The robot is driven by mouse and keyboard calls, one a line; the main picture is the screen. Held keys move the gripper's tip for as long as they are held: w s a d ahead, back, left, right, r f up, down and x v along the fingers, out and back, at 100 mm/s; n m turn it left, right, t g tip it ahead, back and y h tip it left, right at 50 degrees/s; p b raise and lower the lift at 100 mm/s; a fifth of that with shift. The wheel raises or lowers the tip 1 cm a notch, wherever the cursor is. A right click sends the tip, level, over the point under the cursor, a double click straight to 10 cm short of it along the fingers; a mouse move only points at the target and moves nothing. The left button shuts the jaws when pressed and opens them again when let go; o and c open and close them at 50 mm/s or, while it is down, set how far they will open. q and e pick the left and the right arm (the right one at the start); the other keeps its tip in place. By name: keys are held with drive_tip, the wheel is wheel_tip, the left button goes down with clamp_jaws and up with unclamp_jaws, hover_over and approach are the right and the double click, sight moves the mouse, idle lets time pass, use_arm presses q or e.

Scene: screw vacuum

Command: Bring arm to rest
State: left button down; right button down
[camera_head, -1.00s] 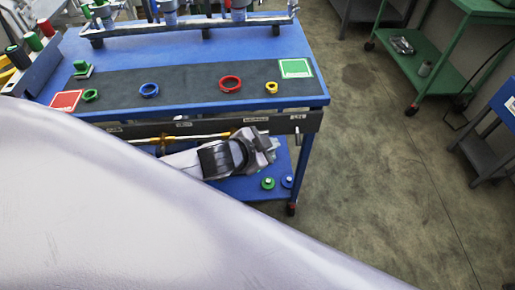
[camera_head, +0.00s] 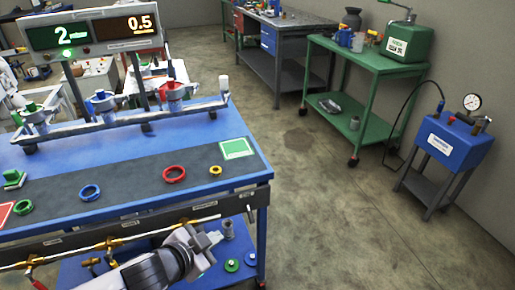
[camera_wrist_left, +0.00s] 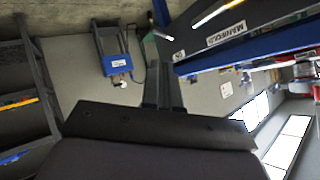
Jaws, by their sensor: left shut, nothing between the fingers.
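My left arm (camera_head: 150,272) comes in low in the head view, in front of the blue workbench (camera_head: 262,185). Its left gripper (camera_head: 212,240) is just below the bench's front rail and is shut with nothing in it. In the left wrist view the dark shut fingers (camera_wrist_left: 163,88) point up the picture, left of a rail labelled MANIFOLD (camera_wrist_left: 225,35). I cannot tell whether the gripper touches the rail. My right gripper is out of view.
A red ring (camera_head: 174,174), a blue ring (camera_head: 90,192) and a yellow ring (camera_head: 215,170) lie on the bench's dark mat. Green and blue discs (camera_head: 232,265) lie on its lower shelf. A green cart (camera_head: 345,125) and blue gauge unit (camera_head: 452,145) stand right. Floor between is clear.

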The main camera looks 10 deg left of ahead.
use_arm(q)
drive_tip(key=s+f+n+p, duration=0.1)
drive_tip(key=s+f+n, duration=0.5)
drive_tip(key=s+f, duration=0.4)
drive_tip(key=s, duration=0.2)
drive_tip(key=shift+s+a+f+y+p, duration=0.15)
drive_tip(key=shift+s+a+y+p, duration=0.1)
drive_tip(key=shift+s+y+p, duration=0.1)
drive_tip(key=shift+a+n, duration=0.1)
drive_tip(key=shift+n, duration=0.2)
